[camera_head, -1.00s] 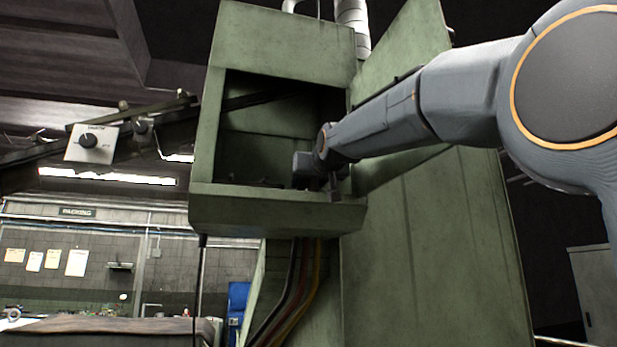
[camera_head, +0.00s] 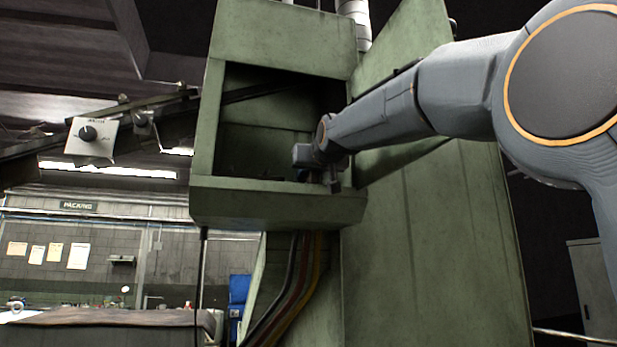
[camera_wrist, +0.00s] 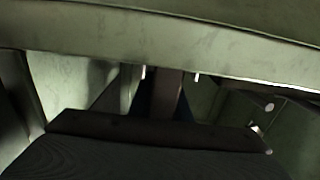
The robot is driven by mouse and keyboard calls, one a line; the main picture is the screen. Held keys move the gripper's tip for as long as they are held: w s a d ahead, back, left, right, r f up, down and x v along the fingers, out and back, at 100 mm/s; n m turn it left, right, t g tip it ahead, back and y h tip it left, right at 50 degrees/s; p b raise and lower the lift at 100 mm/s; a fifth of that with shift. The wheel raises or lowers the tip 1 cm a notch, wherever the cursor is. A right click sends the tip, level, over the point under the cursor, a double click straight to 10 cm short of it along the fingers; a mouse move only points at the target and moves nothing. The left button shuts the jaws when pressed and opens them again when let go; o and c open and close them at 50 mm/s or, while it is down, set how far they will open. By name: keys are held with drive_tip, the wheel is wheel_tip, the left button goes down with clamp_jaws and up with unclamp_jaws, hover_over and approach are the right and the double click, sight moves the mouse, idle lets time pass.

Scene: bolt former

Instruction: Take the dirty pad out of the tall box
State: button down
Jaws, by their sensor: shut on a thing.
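The tall box (camera_head: 275,207) is a green metal housing with an open front, high up in the head view. My gripper (camera_head: 331,180) is at the right side of its opening, just above the front lip, pointing down. Its fingertips are hard to make out there. In the wrist view, my gripper (camera_wrist: 160,88) is shut on a dark, narrow piece, which I take to be the dirty pad (camera_wrist: 168,98). The pad is mostly hidden by shadow and my gripper's dark body. I cannot tell whether it touches the box.
A green front wall (camera_wrist: 180,45) crosses the wrist view close to my gripper. A large green panel (camera_head: 430,230) stands right of the opening, beneath my arm. Cables (camera_head: 295,275) hang below the box. A white control box (camera_head: 92,140) is to the left.

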drive_tip(key=r+b+v, duration=0.3)
drive_tip(key=b+v, duration=0.6)
drive_tip(key=v, duration=0.9)
